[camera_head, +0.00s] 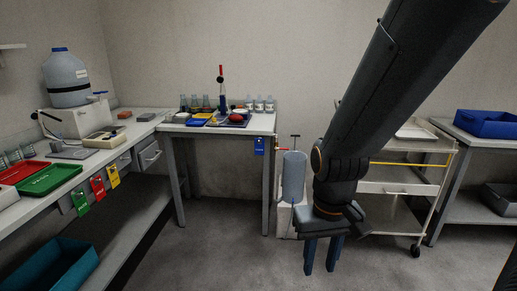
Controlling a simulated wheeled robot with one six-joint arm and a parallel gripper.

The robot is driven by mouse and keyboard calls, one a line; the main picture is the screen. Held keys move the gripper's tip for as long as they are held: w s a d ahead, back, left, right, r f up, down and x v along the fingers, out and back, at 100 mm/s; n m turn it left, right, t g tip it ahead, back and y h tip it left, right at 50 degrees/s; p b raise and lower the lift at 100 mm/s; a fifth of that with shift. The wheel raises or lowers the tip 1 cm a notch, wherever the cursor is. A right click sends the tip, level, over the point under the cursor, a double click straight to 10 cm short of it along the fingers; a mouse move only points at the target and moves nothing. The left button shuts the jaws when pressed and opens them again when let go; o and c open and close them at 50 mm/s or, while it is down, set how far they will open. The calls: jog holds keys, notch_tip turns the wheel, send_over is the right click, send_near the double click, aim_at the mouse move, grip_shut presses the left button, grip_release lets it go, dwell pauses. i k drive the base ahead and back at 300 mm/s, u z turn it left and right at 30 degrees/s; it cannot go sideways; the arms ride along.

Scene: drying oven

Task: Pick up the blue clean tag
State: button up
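A blue tag (259,146) hangs upright at the front right corner of the back table (215,129). Its lettering is too small to read. My gripper (322,268) points down over the floor, to the right of and lower in the picture than the tag. Its two blue fingers are apart with nothing visible between them, and it does not touch the tag.
A grey cylinder with a pump-like handle (293,177) stands between the tag and my arm. Green (80,202), red (97,187) and yellow (113,175) tags hang on the left bench. A trolley (400,185) stands behind my arm. Floor before the back table is clear.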

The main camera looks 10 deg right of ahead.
aim_at(260, 148)
jog(key=u, duration=0.85)
jog(key=i, duration=1.75)
jog(key=z, duration=2.4)
